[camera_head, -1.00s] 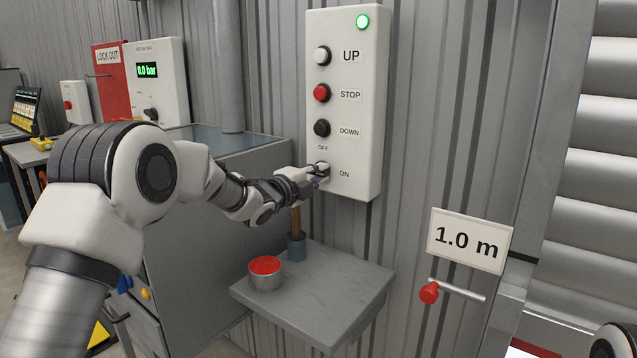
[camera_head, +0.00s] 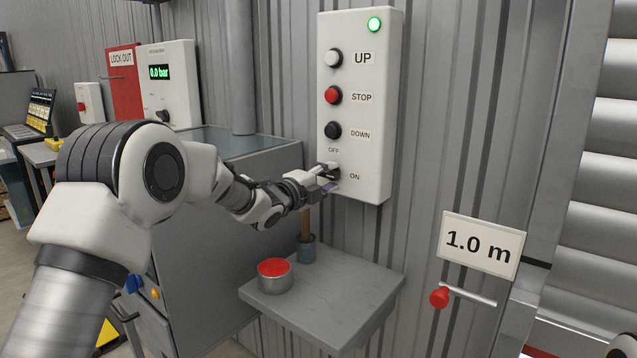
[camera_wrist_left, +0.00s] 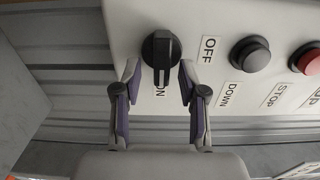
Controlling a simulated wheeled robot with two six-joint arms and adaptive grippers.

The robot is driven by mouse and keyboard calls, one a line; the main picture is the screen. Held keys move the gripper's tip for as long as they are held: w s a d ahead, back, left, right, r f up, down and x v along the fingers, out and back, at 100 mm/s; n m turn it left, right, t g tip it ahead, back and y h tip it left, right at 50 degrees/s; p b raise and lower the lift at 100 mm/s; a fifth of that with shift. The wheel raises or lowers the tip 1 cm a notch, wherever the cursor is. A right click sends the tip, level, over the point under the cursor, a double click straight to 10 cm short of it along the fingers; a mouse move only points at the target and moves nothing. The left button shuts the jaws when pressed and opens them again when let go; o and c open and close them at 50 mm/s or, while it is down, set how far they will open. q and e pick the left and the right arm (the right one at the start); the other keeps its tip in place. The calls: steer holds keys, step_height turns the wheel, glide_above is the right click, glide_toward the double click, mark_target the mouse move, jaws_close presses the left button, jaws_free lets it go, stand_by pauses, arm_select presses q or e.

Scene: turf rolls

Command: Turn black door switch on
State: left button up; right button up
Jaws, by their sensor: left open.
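The black door switch (camera_wrist_left: 161,50) is a round rotary knob low on the white door control box (camera_head: 380,120). In the left wrist view its raised bar runs up and down the picture, with its lower end at the ON label; the OFF label (camera_wrist_left: 209,50) is to its right. My left gripper (camera_wrist_left: 159,76) is open, one finger on each side of the knob's near end, with visible gaps. In the head view my left gripper (camera_head: 328,178) partly hides the switch. My right gripper is not in view.
Above the switch are the DOWN (camera_head: 333,130), STOP (camera_head: 333,95) and UP (camera_head: 334,58) buttons and a lit green lamp (camera_head: 375,25). Below, a grey shelf (camera_head: 340,305) holds a red-topped tin (camera_head: 274,276) and a small cup with a brown handle (camera_head: 307,250).

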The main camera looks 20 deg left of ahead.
arm_select(q)
steer(key=v, duration=1.1)
steer(key=shift+s, duration=0.25)
steer(key=shift+a, duration=0.1)
